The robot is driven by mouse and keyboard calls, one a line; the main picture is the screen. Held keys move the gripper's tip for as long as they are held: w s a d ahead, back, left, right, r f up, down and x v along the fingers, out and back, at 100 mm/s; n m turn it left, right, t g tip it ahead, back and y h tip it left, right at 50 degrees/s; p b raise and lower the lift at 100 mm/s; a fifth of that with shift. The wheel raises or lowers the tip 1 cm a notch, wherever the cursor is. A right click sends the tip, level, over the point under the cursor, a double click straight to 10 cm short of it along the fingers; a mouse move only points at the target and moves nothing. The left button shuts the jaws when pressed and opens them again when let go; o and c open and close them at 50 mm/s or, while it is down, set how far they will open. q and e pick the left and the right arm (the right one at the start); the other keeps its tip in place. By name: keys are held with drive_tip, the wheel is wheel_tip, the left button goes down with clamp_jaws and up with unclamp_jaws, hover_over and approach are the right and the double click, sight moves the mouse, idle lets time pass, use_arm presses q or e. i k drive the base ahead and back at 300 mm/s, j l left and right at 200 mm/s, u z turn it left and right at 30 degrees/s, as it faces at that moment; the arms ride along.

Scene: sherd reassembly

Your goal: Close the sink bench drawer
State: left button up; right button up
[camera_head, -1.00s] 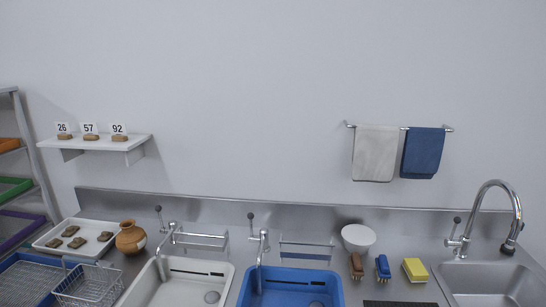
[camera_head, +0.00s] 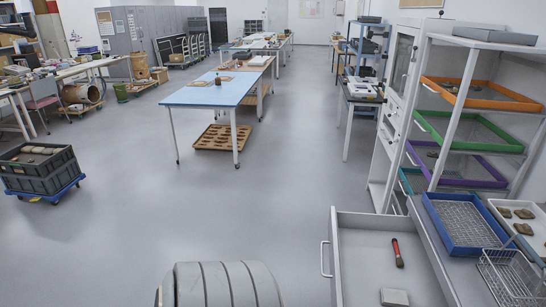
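The sink bench drawer (camera_head: 362,252) stands open at the bottom right of the head view. It is a pale grey box pulled out to the left from under the bench (camera_head: 437,252). Its bar handle (camera_head: 325,258) is on the left-hand front panel. A brush (camera_head: 397,252) with a red handle and dark bristles lies inside, and a small greyish block (camera_head: 395,297) lies at the lower picture edge. The near end of the drawer is cut off by the frame. Neither of my grippers is in view.
On the bench are a blue tray (camera_head: 428,207), a wire basket (camera_head: 487,262) and a white tray (camera_head: 497,208) with sherds. A rack with coloured trays (camera_head: 428,130) stands behind. The floor left of the drawer is open. A blue-topped table (camera_head: 203,95) stands farther off.

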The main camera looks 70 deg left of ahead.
sight(363, 258)
drive_tip(key=k+j+u, duration=0.1)
drive_tip(key=u, duration=1.55)
drive_tip(key=j, duration=0.05)
